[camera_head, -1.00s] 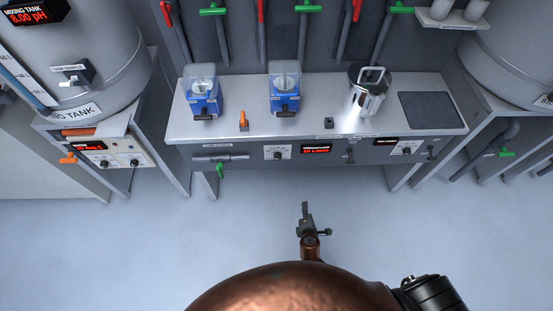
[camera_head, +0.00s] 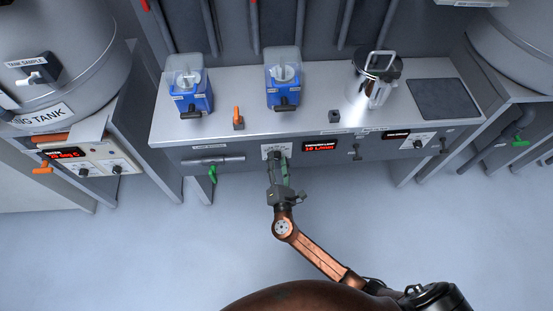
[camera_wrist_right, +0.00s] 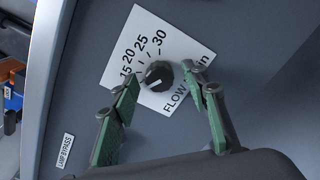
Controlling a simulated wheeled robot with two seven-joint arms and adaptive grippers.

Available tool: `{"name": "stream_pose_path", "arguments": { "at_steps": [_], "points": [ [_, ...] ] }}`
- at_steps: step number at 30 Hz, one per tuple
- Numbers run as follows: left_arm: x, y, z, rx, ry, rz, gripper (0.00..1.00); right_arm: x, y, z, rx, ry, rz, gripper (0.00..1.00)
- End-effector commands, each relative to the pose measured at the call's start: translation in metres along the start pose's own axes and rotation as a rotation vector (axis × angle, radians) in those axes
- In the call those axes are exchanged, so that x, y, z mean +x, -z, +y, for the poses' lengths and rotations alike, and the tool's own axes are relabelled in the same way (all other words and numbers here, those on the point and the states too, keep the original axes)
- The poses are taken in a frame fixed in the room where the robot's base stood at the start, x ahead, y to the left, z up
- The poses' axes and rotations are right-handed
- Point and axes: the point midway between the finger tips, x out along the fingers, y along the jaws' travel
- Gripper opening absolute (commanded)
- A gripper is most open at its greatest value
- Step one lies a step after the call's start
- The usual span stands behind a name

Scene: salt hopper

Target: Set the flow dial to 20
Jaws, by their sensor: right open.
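The flow dial (camera_wrist_right: 159,75) is a round black knob on a white plate (camera_wrist_right: 150,37) printed 15, 20, 25, 30 and FLOW. A pale mark shows at the knob's lower left. In the head view the same plate (camera_head: 268,148) sits on the bench's front panel, with the knob partly hidden by my fingers. My right gripper (camera_head: 278,163) is open in front of it. In the wrist view its green-padded fingers stand either side of the knob, the right tip close to it. Contact cannot be told. The display (camera_head: 320,146) beside the plate reads 10 L/min. My left gripper is out of view.
A grey horizontal handle (camera_head: 218,160) and a green lever (camera_head: 212,174) sit left of the dial. Two blue units (camera_head: 190,99), an orange lever (camera_head: 238,119) and a steel pot (camera_head: 376,85) stand on the bench (camera_head: 330,80). The floor in front is clear.

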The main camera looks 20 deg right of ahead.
Motion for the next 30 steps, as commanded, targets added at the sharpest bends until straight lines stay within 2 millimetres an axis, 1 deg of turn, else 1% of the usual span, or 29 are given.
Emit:
{"name": "stream_pose_path", "arguments": {
  "at_steps": [3, 11, 27, 29, 30],
  "points": [
    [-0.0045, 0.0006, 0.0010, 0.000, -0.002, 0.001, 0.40, 0.0057, 0.0003, 0.0001, 0.001, 0.000, 0.000, 0.42],
    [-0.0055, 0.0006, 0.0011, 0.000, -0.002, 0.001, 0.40, 0.0063, -0.0002, 0.0003, 0.002, 0.000, 0.000, 0.41],
    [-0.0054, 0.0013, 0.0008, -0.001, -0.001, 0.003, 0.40, 0.0060, 0.0000, -0.0001, 0.001, 0.001, 0.000, 0.04],
    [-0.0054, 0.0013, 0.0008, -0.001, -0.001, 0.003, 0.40, 0.0060, 0.0000, -0.0001, 0.001, 0.001, 0.000, 0.00],
    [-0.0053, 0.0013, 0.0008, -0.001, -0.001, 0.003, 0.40, 0.0060, 0.0000, -0.0002, 0.002, 0.001, 0.000, 0.00]
  ]
}}
